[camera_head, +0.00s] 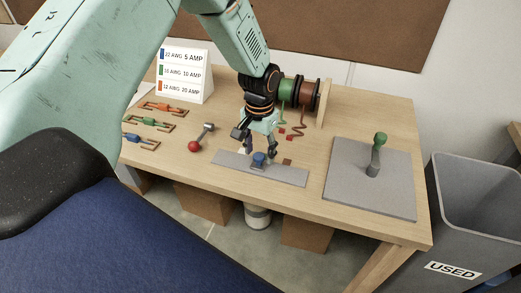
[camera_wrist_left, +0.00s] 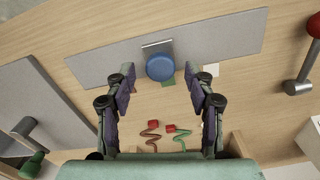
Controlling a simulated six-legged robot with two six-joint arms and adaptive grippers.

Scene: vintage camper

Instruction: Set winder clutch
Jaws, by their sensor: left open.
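My left gripper (camera_head: 258,143) is open and points down, with its fingertips just above and behind a blue round knob (camera_head: 259,160). The knob sits on a grey strip plate (camera_head: 288,174) near the table's front edge. In the left wrist view the open fingers (camera_wrist_left: 161,82) frame empty space, with the blue knob (camera_wrist_left: 160,67) between and just beyond the tips. A lever with a green knob (camera_head: 380,139) stands upright on a grey square plate (camera_head: 345,190) at right. A lever with a red knob (camera_head: 194,146) leans toward the front at left. No label marks the clutch.
Several coloured wire pieces (camera_head: 148,124) lie at left before a gauge sign (camera_head: 184,72). A grey bin (camera_head: 475,190) stands right of the table.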

